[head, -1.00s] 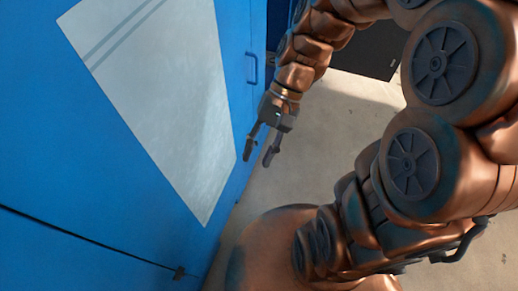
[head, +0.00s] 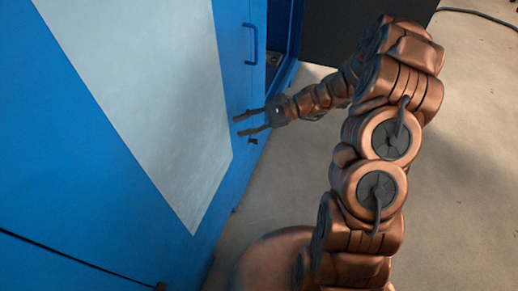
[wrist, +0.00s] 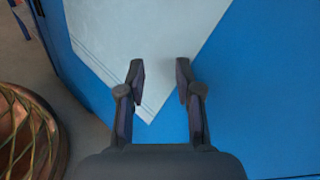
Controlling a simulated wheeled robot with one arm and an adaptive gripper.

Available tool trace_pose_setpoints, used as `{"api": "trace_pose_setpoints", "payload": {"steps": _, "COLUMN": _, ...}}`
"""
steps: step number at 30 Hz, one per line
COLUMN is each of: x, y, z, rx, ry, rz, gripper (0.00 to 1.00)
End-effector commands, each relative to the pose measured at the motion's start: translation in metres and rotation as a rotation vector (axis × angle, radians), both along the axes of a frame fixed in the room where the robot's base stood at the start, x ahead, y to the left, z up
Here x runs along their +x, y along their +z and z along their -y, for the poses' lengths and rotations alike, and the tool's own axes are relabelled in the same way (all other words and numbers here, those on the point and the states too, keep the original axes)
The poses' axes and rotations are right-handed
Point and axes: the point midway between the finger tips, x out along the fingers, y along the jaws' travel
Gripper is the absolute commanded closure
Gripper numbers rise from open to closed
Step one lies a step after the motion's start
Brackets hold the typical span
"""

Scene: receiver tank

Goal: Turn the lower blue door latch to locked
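The blue door (head: 218,80) with a large pale panel (head: 140,80) fills the left of the head view. A small dark fitting (head: 253,141), perhaps the lower latch, sits near the door's edge; its setting is too small to tell. My gripper (head: 239,126) is open and empty, its fingers pointing left at the door, just above and left of that fitting in the picture. In the wrist view my gripper (wrist: 160,67) has its fingers apart in front of the pale panel (wrist: 150,30) and blue surface (wrist: 260,90). No latch is clear between them.
A blue handle (head: 251,43) stands on the door above my gripper. Beyond the door edge is a blue-framed opening, with a dark box (head: 350,25) behind. Another dark fitting (head: 160,286) is at the bottom. Concrete floor (head: 460,140) is open at right.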

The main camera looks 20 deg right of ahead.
Motion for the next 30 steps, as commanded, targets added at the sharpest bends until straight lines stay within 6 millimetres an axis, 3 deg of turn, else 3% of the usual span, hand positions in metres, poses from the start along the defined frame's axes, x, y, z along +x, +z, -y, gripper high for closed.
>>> {"api": "trace_pose_setpoints", "payload": {"steps": 1, "x": 0.010, "y": -0.030, "z": 0.008, "rx": 0.028, "ry": -0.046, "rz": -0.027, "gripper": 0.66}}
{"api": "trace_pose_setpoints", "payload": {"steps": 9, "x": 0.055, "y": -0.131, "z": 0.057, "rx": 0.152, "ry": -0.292, "rz": -0.138, "gripper": 0.66}}
{"api": "trace_pose_setpoints", "payload": {"steps": 18, "x": 0.081, "y": -0.242, "z": 0.116, "rx": 0.260, "ry": -0.542, "rz": -0.245, "gripper": 0.66}}
{"api": "trace_pose_setpoints", "payload": {"steps": 24, "x": 0.085, "y": -0.277, "z": 0.138, "rx": 0.290, "ry": -0.627, "rz": -0.275, "gripper": 0.66}}
{"api": "trace_pose_setpoints", "payload": {"steps": 30, "x": 0.091, "y": -0.284, "z": 0.134, "rx": 0.295, "ry": -0.642, "rz": -0.281, "gripper": 0.66}}
